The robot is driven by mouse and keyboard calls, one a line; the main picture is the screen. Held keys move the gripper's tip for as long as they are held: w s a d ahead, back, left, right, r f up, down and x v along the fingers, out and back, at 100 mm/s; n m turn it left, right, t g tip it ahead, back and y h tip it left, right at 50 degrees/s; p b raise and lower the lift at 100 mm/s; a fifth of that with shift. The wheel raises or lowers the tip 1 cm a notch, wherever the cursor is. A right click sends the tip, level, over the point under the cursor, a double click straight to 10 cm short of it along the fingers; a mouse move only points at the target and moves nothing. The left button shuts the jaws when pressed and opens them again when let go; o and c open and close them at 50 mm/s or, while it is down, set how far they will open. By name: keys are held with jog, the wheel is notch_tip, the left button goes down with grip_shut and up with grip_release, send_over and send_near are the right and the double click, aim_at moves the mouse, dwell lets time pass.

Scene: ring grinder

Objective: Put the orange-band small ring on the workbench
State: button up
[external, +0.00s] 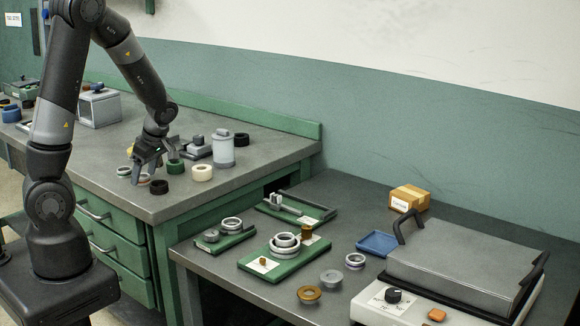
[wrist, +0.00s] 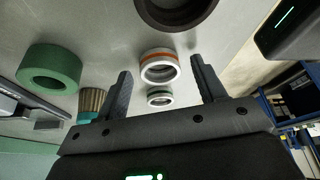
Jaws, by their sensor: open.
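The orange-band small ring (wrist: 160,67), white with an orange stripe, lies on a grey bench top (external: 255,150). In the wrist view it appears between the fingertips of my gripper (wrist: 161,66), with gaps on both sides. My gripper is open and empty, pointing down low over the left bench in the external view (external: 148,174). There the ring is hard to make out beside the fingers. A similar white ring with a green band (wrist: 160,97) lies just beside the orange-band one.
Near the gripper are a green roll (wrist: 50,70), a dark roll (wrist: 175,8), a cream roll (external: 202,173) and a white canister (external: 223,150). A brush (wrist: 91,104) lies nearby. The lower right table holds green trays, loose rings and a grey-lidded machine (external: 465,260).

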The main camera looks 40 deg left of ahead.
jog(key=v, duration=1.2)
jog(key=s+d+r+m+t+h, duration=0.2)
jog(key=s+m, duration=0.4)
jog(key=m, duration=0.4)
jog(key=s+d+r+m+t+h, duration=0.2)
jog(key=s+d+r+m+t, duration=0.3)
jog(key=m, duration=0.6)
jog(key=v, duration=0.3)
jog(key=shift+s, duration=0.15)
jog(key=shift+f, duration=0.15)
dwell(1.4)
